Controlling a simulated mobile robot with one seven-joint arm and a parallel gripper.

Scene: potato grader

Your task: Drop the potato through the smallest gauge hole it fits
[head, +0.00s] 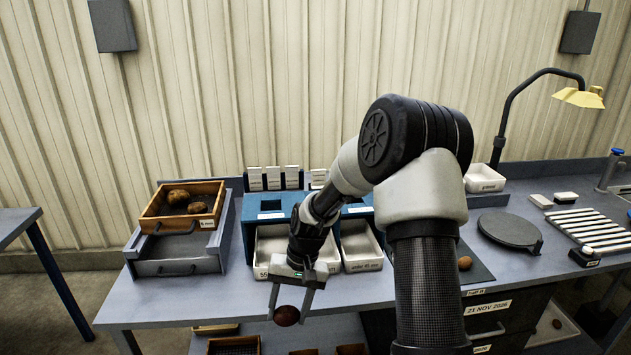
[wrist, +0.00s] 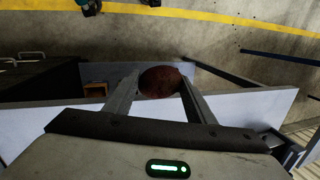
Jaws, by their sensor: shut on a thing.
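A dark reddish-brown potato (head: 286,316) is held between the two fingers of my gripper (head: 290,302), near the bench's front edge in the head view. In the wrist view the potato (wrist: 160,82) sits between the fingertips (wrist: 160,92), with fingers on both sides. The blue gauge box (head: 262,228) stands behind my gripper on the bench. One dark square hole (head: 271,204) shows in its top at the left; my arm hides much of the rest. White trays sit under it, one labelled "under 45 mm" (head: 361,247), another partly hidden (head: 271,240).
A wooden crate (head: 152,224) with potatoes stands on a grey stand at the left. Another potato (head: 464,263) lies on a dark mat right of my arm. A round dark plate (head: 510,229), rollers (head: 588,228) and a lamp (head: 584,97) are at the right.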

